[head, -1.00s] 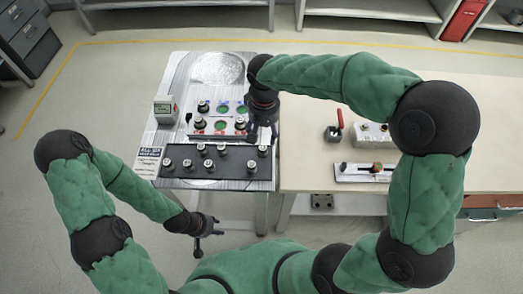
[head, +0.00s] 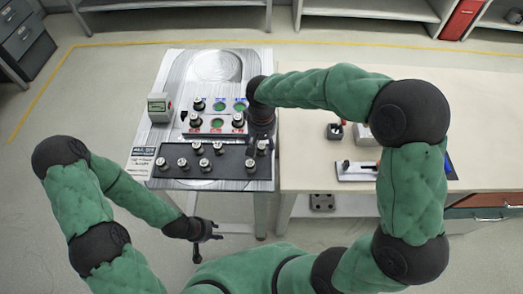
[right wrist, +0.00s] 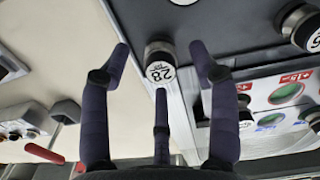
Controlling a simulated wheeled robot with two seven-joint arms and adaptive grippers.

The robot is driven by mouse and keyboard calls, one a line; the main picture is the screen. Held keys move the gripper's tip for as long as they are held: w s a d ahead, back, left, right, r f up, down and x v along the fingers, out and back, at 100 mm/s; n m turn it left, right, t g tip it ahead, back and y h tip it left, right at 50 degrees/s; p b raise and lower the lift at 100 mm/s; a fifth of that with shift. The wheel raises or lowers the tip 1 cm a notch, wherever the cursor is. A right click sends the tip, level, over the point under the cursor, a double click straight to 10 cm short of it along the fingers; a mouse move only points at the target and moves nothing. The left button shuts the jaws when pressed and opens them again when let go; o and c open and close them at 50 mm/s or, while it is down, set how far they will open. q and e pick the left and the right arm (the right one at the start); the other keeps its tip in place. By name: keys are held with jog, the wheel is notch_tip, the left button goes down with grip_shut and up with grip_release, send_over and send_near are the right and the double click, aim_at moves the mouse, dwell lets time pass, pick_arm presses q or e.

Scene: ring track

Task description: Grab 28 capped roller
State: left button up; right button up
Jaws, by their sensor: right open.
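The capped roller labelled 28 (right wrist: 160,64) stands upright at the edge of the black tray, with a white cap and metal sides. In the right wrist view it lies between the fingertips of my open right gripper (right wrist: 160,50), with gaps on both sides. In the head view the roller (head: 262,146) is at the tray's right end, partly hidden by my right gripper (head: 263,136) above it. My left gripper (head: 208,238) is empty, its fingers spread, in front of the table and away from the rollers.
The black tray (head: 230,171) holds several other capped rollers. Behind it is a rack (head: 216,130) with green round spots and rollers. A small box (head: 160,107) stands at left. A red-handled fixture (right wrist: 45,152) is on the beige table (head: 310,112) at right.

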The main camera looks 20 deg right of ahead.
notch_tip(320, 180, down, 2)
jog(key=shift+f, duration=0.1)
grip_shut()
